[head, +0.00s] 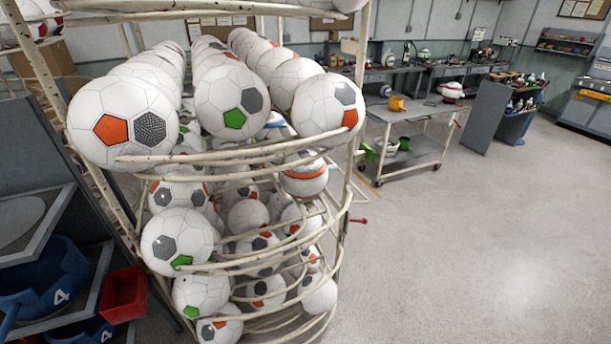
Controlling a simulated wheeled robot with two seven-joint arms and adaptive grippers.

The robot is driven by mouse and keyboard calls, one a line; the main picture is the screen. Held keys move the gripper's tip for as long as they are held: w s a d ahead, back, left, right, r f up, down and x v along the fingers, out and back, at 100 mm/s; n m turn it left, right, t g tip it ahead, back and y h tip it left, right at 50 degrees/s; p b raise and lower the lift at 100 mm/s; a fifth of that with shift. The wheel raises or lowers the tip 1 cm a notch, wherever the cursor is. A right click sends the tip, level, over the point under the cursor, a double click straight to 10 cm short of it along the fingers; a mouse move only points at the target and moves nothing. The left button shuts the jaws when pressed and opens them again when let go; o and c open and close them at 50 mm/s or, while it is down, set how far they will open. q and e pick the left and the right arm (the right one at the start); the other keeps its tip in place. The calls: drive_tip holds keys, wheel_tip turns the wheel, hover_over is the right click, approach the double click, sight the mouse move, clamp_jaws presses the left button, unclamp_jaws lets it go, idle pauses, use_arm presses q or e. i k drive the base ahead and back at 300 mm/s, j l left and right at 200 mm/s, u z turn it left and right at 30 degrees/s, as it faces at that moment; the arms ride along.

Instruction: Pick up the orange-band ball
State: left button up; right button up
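The orange-band ball (304,183) is white with an orange stripe around it. It sits at the right side of the wire ball rack (345,205), just under the top tier of balls. A curved rack bar passes in front of its upper part, and other balls lie close behind and below it. Neither of my grippers shows in the head view.
White balls with orange, green and grey patches fill the rack tiers. A ball with blue (275,127) is partly hidden behind. Left are grey shelves with blue bins (45,275) and a red bin (124,295). A cart (410,150) stands behind; the right floor is clear.

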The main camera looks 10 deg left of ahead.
sight(304, 181)
drive_tip(key=z, duration=1.45)
drive_tip(key=i+j+z, duration=0.15)
drive_tip(key=i+z, duration=0.25)
drive_tip(key=i, duration=1.2)
drive_tip(key=i+u, duration=0.3)
drive_tip(key=i, duration=0.15)
drive_tip(key=i+l+u, duration=0.1)
drive_tip(key=i+u, duration=0.15)
drive_tip(key=i, duration=0.15)
drive_tip(key=i+j+u, duration=0.1)
drive_tip(key=i+u, duration=0.6)
drive_tip(key=u, duration=0.2)
drive_tip(key=i+u, duration=0.85)
